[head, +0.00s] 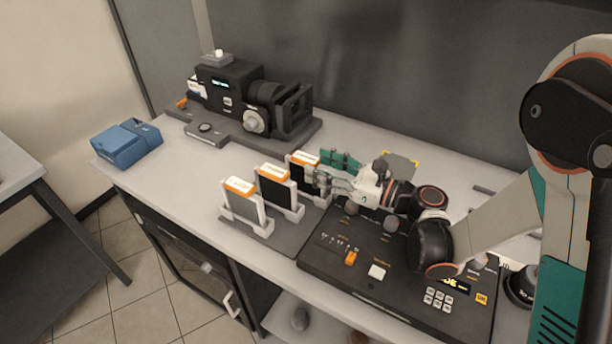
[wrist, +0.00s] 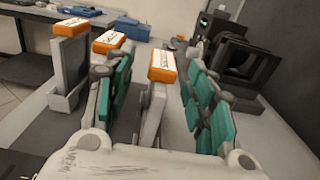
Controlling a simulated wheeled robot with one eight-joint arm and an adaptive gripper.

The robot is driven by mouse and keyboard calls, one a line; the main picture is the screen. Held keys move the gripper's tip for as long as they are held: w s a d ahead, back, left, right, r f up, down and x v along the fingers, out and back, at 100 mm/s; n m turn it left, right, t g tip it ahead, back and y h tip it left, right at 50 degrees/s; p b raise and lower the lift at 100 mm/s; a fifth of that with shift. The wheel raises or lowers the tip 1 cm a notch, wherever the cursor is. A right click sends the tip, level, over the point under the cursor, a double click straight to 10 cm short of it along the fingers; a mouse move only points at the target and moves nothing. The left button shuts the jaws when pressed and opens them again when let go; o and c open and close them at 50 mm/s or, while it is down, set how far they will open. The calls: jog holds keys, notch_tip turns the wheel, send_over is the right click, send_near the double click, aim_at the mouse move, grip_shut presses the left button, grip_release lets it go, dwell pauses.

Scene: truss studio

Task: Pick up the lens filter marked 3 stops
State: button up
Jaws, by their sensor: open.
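Three lens filters with orange, white-labelled tops stand upright in white holders, in a row on a dark base. The left filter (head: 242,205) has a light grey pane; the middle filter (head: 274,190) and the right filter (head: 302,171) look dark. I cannot read which is marked 3 stops. My gripper (head: 326,173) is open at the right filter. In the wrist view, that filter's orange top (wrist: 162,67) shows between my green-padded fingers (wrist: 163,95), with gaps visible on both sides. The left finger partly hides the middle filter (wrist: 110,40); the left filter (wrist: 70,75) is clear of it.
A black camera rig (head: 235,95) stands behind the filters on the grey bench. A blue case (head: 126,143) sits at the bench's left end. A dark control console (head: 335,265) with buttons lies below my gripper. The bench left of the filters is clear.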

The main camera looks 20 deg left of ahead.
aim_at(294, 154)
jog(key=a, duration=0.1)
jog(key=a+b, duration=0.1)
jog(key=a, duration=0.3)
jog(key=shift+w+r+b, duration=0.15)
jog(key=shift+w+b, duration=0.15)
jog(key=shift+w, duration=0.05)
grip_shut()
